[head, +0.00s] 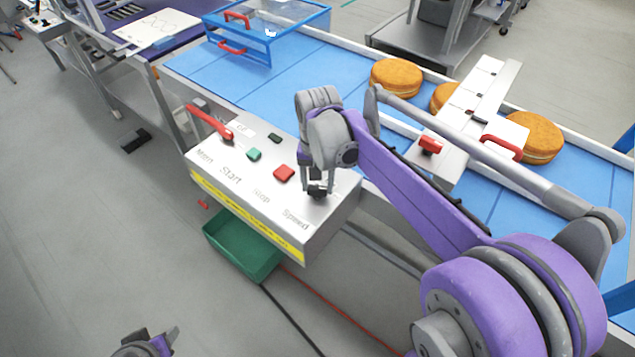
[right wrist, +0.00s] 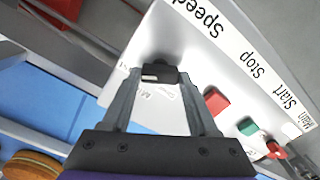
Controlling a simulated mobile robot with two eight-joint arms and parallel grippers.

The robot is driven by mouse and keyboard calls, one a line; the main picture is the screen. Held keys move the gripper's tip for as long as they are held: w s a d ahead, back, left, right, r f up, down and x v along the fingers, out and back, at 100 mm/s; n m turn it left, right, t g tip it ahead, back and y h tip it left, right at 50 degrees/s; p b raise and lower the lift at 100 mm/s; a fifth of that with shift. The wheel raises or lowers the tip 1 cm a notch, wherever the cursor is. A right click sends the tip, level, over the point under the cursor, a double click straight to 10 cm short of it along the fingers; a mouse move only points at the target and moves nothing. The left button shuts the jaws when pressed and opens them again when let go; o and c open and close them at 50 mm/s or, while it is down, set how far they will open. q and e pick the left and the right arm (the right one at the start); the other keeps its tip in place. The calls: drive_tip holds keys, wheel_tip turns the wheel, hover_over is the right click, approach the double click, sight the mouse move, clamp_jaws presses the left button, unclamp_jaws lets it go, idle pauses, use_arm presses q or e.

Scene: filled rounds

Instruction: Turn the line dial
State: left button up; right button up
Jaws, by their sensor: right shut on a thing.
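The line dial is a small black knob (head: 317,191) on the sloping top of the grey control box (head: 240,178), above the printed word Speed. My right gripper (head: 318,186) comes down over it from above and is shut on it. In the right wrist view the dial (right wrist: 160,73) sits between the two fingertips of the right gripper (right wrist: 158,80), with a pale mark on its near side. My left gripper (head: 150,343) is partly in view at the bottom edge of the head view, away from the box; its jaw opening is unclear.
The box also carries a red-handled lever (head: 208,120), a green button (head: 254,154) and a red button (head: 284,173). A blue conveyor (head: 205,72) with orange-brown rounds (head: 397,77) runs behind it. A green bin (head: 240,247) stands below the box.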

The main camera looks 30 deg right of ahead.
sight(318, 188)
idle(0.4)
drive_tip(key=o, duration=1.4)
wheel_tip(318, 188, up, 11)
drive_tip(key=shift+f+p, duration=0.1)
drive_tip(key=shift+p, duration=0.2)
